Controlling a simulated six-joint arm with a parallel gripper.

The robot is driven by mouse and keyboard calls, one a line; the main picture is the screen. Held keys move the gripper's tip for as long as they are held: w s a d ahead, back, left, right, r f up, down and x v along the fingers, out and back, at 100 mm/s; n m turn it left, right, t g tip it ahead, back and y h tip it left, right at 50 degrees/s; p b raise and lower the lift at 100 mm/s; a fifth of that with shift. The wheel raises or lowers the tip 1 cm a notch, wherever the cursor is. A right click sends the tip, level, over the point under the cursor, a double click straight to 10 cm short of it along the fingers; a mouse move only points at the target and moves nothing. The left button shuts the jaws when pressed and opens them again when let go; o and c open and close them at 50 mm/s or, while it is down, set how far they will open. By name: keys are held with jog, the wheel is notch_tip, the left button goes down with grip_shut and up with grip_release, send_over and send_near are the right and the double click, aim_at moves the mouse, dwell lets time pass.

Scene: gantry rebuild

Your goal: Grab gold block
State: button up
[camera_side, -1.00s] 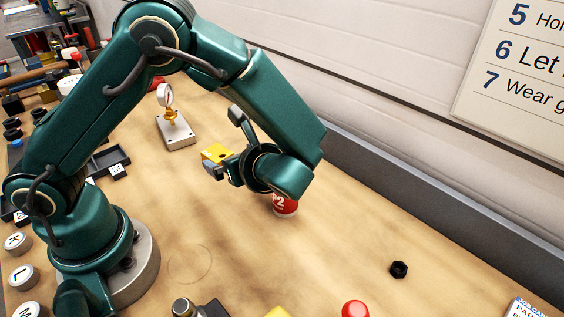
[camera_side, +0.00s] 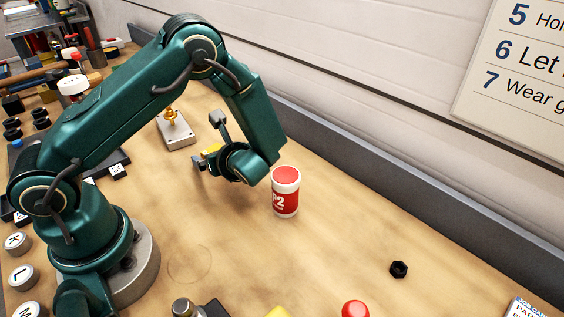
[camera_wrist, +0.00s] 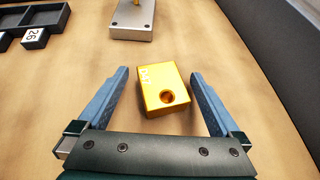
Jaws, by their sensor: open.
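The gold block (camera_wrist: 161,84) lies on the wooden bench top in the wrist view, with a round dark hole in its face and pale markings on its left side. My gripper (camera_wrist: 160,78) is open, with one blue-grey finger on each side of the block and a gap of bench showing on both sides. In the side view, my gripper (camera_side: 206,150) is low over the bench, and only a small yellow part of the block (camera_side: 211,150) shows past it; the rest is hidden.
A metal plate with a brass fitting (camera_side: 177,136) stands just beyond the block. A red and white can (camera_side: 286,192) stands to the right of my gripper. A black nut (camera_side: 399,270) lies farther right. A dark tray (camera_wrist: 40,25) with a numbered cube is at the wrist view's upper left.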

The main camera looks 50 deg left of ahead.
jog(key=shift+a+f, duration=0.15)
jog(key=shift+a, duration=0.1)
grip_shut()
